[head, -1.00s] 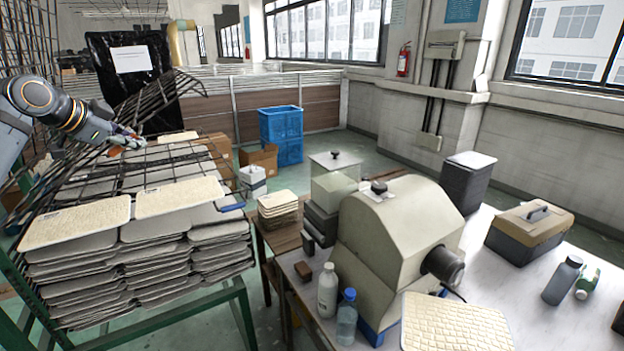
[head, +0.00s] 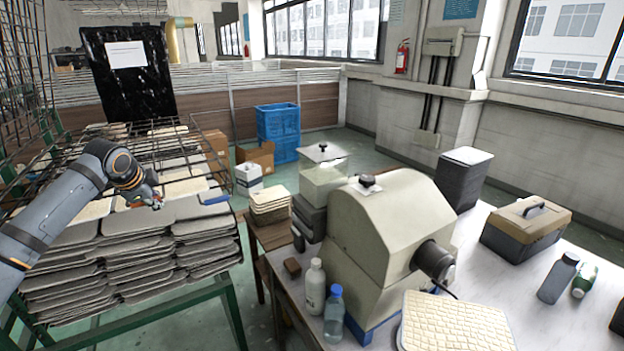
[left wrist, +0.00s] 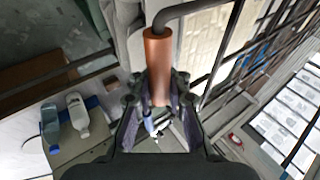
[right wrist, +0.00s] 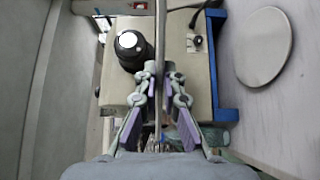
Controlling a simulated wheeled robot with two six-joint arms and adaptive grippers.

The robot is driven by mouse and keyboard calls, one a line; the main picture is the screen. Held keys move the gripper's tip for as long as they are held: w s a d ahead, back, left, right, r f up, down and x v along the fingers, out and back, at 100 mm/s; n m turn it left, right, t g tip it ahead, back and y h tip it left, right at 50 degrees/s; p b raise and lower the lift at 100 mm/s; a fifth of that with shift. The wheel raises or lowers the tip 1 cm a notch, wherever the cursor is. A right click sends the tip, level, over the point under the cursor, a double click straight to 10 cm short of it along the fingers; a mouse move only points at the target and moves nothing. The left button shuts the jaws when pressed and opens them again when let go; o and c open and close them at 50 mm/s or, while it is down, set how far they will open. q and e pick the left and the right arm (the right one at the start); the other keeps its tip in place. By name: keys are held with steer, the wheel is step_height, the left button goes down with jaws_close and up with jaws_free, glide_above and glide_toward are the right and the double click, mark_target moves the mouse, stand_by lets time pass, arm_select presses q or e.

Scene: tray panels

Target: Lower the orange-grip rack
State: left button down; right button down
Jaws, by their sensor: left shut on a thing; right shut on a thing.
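The wire rack (head: 180,140) lies low over the stacked tray panels (head: 100,265), its mesh a little above the top ones; I cannot tell if it touches them. Its orange grip (left wrist: 158,65) is a copper-coloured cylinder on a bent grey rod. My left gripper (left wrist: 158,98) is shut on this grip; in the head view the left gripper (head: 152,197) hides most of it. My right gripper (right wrist: 160,90) is shut on a thin panel (right wrist: 160,40) seen edge-on. The cream textured panel (head: 455,322) at the head view's lower right appears to be the same one.
A blue grip (head: 214,200) sticks out at the stacks' right edge. A cream machine (head: 385,240), bottles (head: 333,315) and a toolbox (head: 527,230) stand on the table. A small panel pile (head: 269,205) sits between. A black sheet (head: 128,75) stands behind the rack.

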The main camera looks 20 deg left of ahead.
arm_select(q)
steer(key=shift+d+f, duration=0.15)
steer(key=shift+f, duration=0.05)
steer(key=c, duration=1.7)
jaws_free()
steer(key=shift+o, duration=0.8)
steer(key=shift+s+d+r, duration=0.15)
steer(key=shift+d+r, duration=0.05)
steer(key=shift+r, duration=0.05)
steer(key=shift+a+r, duration=0.1)
steer(key=shift+r, duration=0.3)
step_height(320, 180, up, 9)
steer(key=shift+s+r, duration=0.15)
steer(key=shift+a, duration=0.1)
